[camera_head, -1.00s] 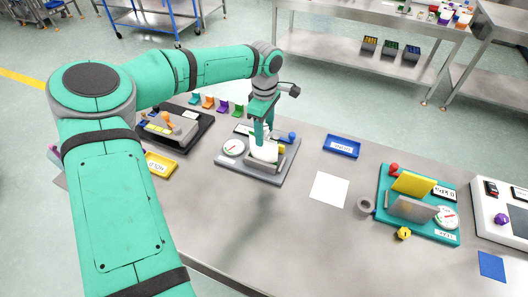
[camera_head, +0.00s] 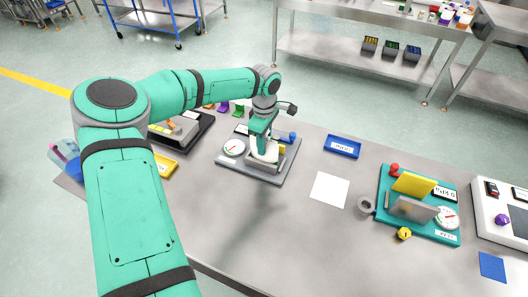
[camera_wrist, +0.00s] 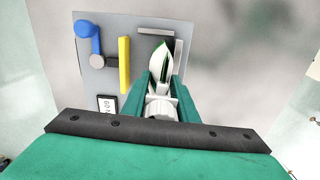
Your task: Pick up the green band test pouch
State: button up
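The green band test pouch (camera_head: 264,151) is white and stands in a holder on a grey fixture plate (camera_head: 232,168). In the wrist view, the pouch (camera_wrist: 158,62) shows as a pointed white shape with a green stripe, beside a grey bracket. My gripper (camera_head: 263,140) points down over the pouch. In the wrist view, the teal fingers of my gripper (camera_wrist: 166,84) are apart, one on each side of the pouch. Whether they touch it is not clear. The lower part of the pouch is hidden in the holder.
The plate carries a round dial (camera_head: 233,148), a yellow bar (camera_wrist: 124,65) and a blue knob (camera_head: 292,137). A blue tray (camera_head: 342,146), a white sheet (camera_head: 330,190) and a teal fixture (camera_head: 385,215) lie to the right. The table front is clear.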

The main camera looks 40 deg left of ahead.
grip_shut()
jog(key=shift+r, duration=0.2)
jog(key=r, duration=0.6)
jog(key=shift+s+r, duration=0.25)
jog(key=shift+r, duration=0.15)
jog(key=s+d, duration=0.4)
jog(key=s, duration=1.3)
